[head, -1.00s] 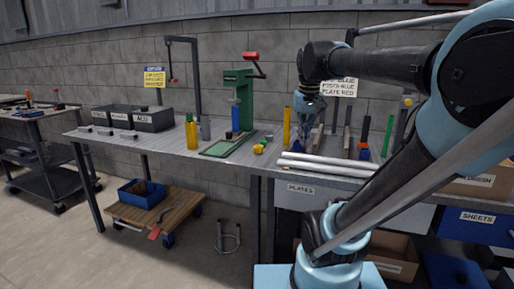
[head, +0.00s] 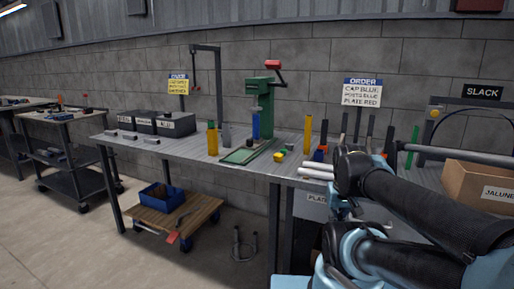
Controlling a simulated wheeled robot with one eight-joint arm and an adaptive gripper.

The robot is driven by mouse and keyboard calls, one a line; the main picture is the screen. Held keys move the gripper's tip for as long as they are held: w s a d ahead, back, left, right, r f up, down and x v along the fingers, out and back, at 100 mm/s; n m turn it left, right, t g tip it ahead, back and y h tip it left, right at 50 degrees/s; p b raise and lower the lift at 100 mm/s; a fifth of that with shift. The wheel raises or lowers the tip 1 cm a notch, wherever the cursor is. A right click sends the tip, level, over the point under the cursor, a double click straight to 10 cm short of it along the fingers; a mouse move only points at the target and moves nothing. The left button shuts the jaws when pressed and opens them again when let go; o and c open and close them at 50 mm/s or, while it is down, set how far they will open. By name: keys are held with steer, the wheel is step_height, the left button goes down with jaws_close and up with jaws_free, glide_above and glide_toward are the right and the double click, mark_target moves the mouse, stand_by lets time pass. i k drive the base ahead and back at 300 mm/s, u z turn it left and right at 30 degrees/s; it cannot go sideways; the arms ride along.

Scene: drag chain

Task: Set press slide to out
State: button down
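My gripper cannot be made out and seems hidden behind the arm, well right of the press.
White rods (head: 316,173) lie near my arm. Black bins (head: 175,124) sit at the bench's left. A wooden cart (head: 188,214) stands below.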

mark_target(252, 145)
steer(key=u, duration=1.3)
steer(key=i, duration=0.5)
steer(key=z, duration=0.75)
